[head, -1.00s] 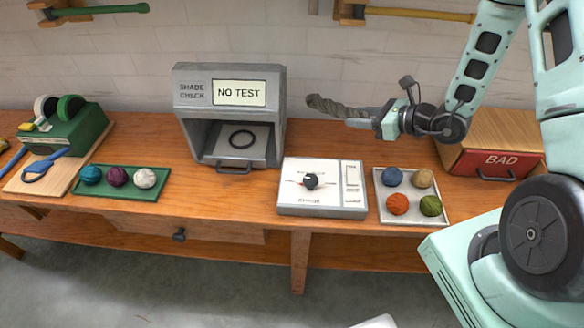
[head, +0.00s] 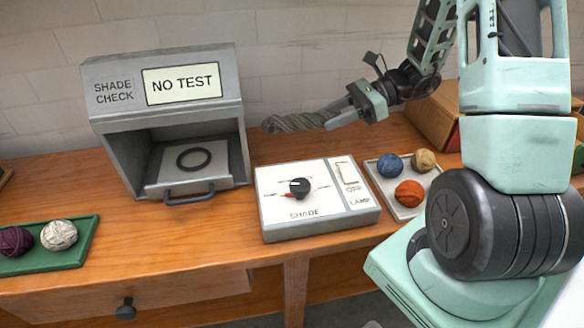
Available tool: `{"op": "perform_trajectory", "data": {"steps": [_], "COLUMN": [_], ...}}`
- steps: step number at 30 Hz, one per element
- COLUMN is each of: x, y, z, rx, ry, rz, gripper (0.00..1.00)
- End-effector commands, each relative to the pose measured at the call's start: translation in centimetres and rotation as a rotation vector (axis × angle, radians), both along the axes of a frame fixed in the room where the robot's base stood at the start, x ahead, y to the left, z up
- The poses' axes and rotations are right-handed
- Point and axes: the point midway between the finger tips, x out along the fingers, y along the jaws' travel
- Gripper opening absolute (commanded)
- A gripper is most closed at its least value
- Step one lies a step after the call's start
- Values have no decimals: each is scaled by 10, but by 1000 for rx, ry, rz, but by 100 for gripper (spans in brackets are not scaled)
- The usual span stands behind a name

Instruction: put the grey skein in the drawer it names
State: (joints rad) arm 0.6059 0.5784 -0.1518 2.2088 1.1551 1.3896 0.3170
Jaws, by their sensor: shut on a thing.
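The grey skein (head: 302,121) is a twisted hank held out level above the bench. My gripper (head: 345,109) is shut on its right end, and its free end points left toward the shade check box (head: 165,120). The box's display (head: 183,83) reads "NO TEST". Its front bay is open, with a dark ring (head: 194,159) on a pale plate inside and nothing on it. A wooden drawer (head: 140,305) with a dark knob (head: 126,309) is shut under the bench. The red "BAD" label seen earlier at right is hidden behind my arm now.
A control box (head: 318,219) with a "SHADE" dial (head: 300,187) and a lamp switch (head: 348,173) stands below the skein. A pale tray (head: 401,213) of yarn balls is to its right. A green tray (head: 85,246) with balls is at left.

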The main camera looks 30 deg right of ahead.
Motion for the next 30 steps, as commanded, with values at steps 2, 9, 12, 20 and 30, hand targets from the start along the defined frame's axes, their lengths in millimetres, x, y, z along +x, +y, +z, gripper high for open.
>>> {"op": "perform_trajectory", "data": {"steps": [2, 9, 12, 20, 30], "x": [-1, 0, 0, 0, 0], "y": [0, 1, 1, 1, 1], "z": [-17, -49, -56, -88, -91], "rx": [3, 2, 1, 2, 1], "ry": [6, 0, 1, 2, -1], "rz": [0, 1, 1, 0, -1], "gripper": [12, 12, 12, 12, 12]}}
